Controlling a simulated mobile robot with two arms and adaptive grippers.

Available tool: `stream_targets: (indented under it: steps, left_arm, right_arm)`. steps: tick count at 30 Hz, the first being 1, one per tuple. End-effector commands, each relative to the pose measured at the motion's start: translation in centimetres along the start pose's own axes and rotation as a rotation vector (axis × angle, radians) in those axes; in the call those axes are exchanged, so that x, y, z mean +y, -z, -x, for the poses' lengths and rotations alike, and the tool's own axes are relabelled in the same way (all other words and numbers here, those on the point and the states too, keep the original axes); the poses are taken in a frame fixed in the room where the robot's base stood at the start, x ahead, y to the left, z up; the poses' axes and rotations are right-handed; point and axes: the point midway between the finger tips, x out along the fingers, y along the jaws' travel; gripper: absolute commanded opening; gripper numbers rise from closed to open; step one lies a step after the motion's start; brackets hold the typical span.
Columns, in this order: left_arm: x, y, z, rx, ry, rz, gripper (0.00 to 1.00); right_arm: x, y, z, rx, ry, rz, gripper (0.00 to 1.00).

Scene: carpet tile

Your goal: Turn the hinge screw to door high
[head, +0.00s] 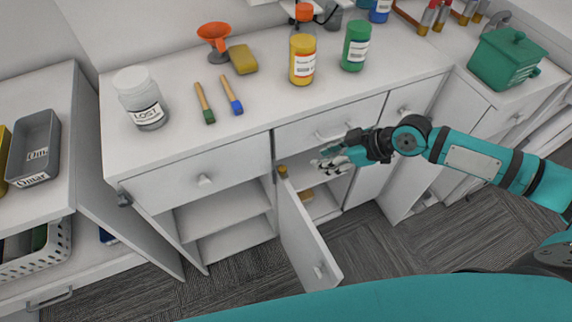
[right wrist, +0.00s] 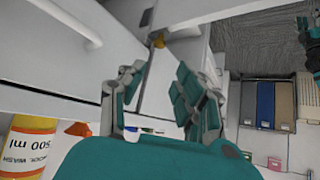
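The hinge screw (head: 282,170) is a small yellow-gold knob at the top of the open cabinet door (head: 306,238), by the cabinet frame. It also shows near the top centre of the right wrist view (right wrist: 157,41). The door stands swung out from the cabinet under the counter. My right gripper (head: 322,164) is just right of the screw in the head view, in front of the cabinet opening and apart from the screw. In the right wrist view its fingers (right wrist: 156,75) are spread with nothing between them, and the screw lies beyond them. My left gripper is not in view.
The counter (head: 270,112) above holds a LOST jar (head: 141,98), brushes, a sponge, bottles and a green pot (head: 505,58). A drawer front with a handle (head: 336,132) is above my right gripper. Another open door panel (head: 128,217) stands left.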

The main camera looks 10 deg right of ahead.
Motion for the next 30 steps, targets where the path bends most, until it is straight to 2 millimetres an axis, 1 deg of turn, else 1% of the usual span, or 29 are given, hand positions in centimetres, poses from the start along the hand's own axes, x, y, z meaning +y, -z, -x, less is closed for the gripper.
stream_targets:
  steps: [1, 3, 12, 15, 18, 21, 24, 30]
  left_arm:
    - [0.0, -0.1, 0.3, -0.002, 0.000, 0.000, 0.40]
    - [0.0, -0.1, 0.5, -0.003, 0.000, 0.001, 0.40]
    - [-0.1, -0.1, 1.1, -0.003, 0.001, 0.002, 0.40]
    - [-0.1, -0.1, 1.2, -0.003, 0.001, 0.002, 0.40]
    - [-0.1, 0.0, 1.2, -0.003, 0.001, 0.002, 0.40]
    - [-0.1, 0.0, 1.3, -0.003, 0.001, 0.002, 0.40]
    - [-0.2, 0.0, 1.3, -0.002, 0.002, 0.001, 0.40]
    - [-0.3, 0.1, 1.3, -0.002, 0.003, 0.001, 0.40]
  right_arm:
    - [0.0, 0.2, -1.1, 0.003, 0.003, -0.003, 0.33]
    - [-0.1, 0.3, -2.7, 0.004, 0.002, -0.001, 0.33]
    - [0.1, 0.2, -9.2, 0.002, -0.001, -0.002, 0.33]
    - [0.1, 0.2, -11.1, 0.003, -0.001, -0.001, 0.33]
    - [0.1, 0.1, -12.5, 0.001, -0.002, -0.003, 0.33]
    - [0.1, 0.1, -13.4, 0.002, -0.003, -0.001, 0.33]
    - [0.1, 0.1, -13.9, 0.002, -0.003, -0.001, 0.33]
    - [0.1, 0.1, -14.1, 0.002, -0.003, 0.000, 0.33]
